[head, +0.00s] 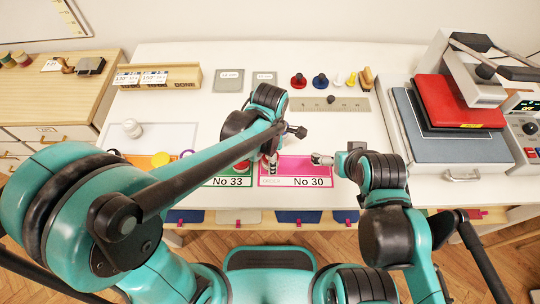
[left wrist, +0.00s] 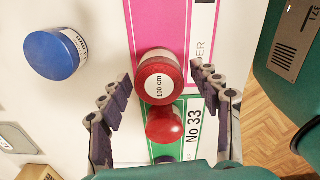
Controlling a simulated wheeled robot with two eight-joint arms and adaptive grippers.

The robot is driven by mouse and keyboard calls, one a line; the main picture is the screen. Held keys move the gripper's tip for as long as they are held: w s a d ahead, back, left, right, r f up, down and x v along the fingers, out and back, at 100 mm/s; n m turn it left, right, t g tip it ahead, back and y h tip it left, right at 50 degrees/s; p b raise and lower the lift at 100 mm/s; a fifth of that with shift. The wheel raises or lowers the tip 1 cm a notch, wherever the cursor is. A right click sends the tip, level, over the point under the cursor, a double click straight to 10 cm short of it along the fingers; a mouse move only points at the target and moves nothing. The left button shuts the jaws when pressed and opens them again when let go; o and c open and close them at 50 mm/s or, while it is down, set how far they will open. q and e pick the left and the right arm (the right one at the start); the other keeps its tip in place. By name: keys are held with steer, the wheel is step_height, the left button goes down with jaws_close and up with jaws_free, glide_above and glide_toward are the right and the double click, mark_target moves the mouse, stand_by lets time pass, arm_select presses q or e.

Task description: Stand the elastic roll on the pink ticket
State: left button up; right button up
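The pink ticket (head: 282,182), marked No 30, lies near the table's front edge, right of the green No 33 ticket. The elastic roll, pale-sided with a red rim and a 100 cm label (left wrist: 158,82), is upright at the pink ticket's edge near the green ticket. Whether its base touches the ticket cannot be told. My left gripper (left wrist: 161,75) has its fingers apart on either side of the roll, with small gaps visible; in the head view it hides most of the roll. My right gripper (head: 318,159) is by the pink ticket's right edge; its finger opening is unclear.
A red knobbed object (left wrist: 164,126) stands on the green ticket (head: 226,181) close to the roll. A blue roll (left wrist: 52,54) stands apart. A ruler (head: 350,103) and coloured stamps are behind; a press with a red platen (head: 455,98) is at right.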

arm_select(q)
step_height(320, 180, up, 12)
steer(key=p, duration=0.4)
steer(key=s+a+m+t, duration=0.2)
steer(key=a+m+t, duration=0.1)
steer(key=a+m, duration=0.6)
steer(key=s+a+r+m+t, duration=0.1)
steer(key=s+a+m+t, duration=0.2)
steer(key=a+m, duration=0.5)
steer(key=m+t, duration=0.1)
steer(key=m, duration=0.1)
steer(key=shift+a+r+m, duration=0.3)
steer(key=shift+a+m, duration=0.05)
steer(key=shift+m, duration=0.05)
